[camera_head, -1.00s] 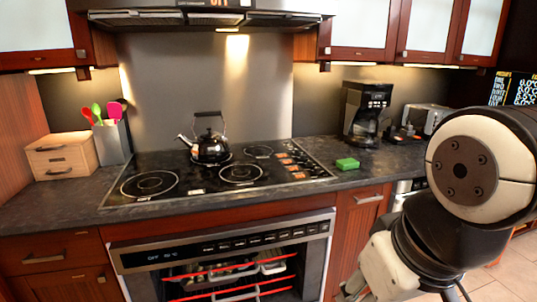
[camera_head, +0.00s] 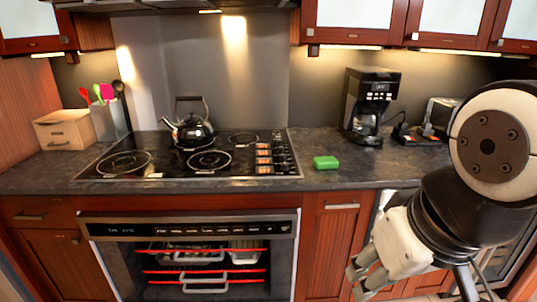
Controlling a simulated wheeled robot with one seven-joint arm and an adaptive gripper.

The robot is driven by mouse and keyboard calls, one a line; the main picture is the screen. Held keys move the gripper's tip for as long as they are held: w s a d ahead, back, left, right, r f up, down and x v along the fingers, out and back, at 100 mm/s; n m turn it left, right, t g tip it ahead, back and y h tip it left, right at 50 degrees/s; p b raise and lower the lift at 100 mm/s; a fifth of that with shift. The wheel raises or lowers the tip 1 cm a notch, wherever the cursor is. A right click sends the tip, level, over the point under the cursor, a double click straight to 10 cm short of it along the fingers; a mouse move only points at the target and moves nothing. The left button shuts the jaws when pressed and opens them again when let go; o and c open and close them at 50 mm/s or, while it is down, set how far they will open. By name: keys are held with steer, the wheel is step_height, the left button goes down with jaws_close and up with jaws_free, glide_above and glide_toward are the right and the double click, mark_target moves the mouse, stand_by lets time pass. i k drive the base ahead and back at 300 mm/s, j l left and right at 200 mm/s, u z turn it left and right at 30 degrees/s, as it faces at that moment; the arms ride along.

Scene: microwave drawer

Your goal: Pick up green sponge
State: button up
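The green sponge (camera_head: 326,162) lies flat on the dark countertop (camera_head: 350,178), just right of the cooktop and near the front edge. It is fully visible, with nothing on it. My arm fills the lower right of the head view, to the right of the sponge and nearer the camera. Small grey pieces at its low left end may be part of my gripper (camera_head: 357,281), below and right of the sponge and well apart from it. I cannot make out its fingertips or whether it is open. Nothing touches the sponge.
A black kettle (camera_head: 193,130) stands on the cooktop (camera_head: 180,168). A coffee maker (camera_head: 369,108) stands behind and right of the sponge. A toaster (camera_head: 442,112), utensil holder (camera_head: 110,122) and wooden box (camera_head: 64,130) line the back. Upper cabinets (camera_head: 350,22) overhang. The counter around the sponge is clear.

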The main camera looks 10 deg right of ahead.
mark_target(321, 162)
steer(key=i+l+u, duration=0.15)
steer(key=l, duration=0.4)
steer(key=i+l+u, duration=0.2)
steer(key=l, duration=0.4)
steer(key=l+u, duration=0.15)
steer(key=l, duration=0.4)
steer(key=i+l+u, duration=0.15)
steer(key=l, duration=0.45)
steer(key=i+l, duration=0.2)
steer(key=l, duration=0.15)
steer(key=i+l+u, duration=0.15)
steer(key=l, duration=0.2)
steer(key=i+l, duration=0.25)
steer(key=l+u, duration=0.05)
steer(key=l, duration=0.05)
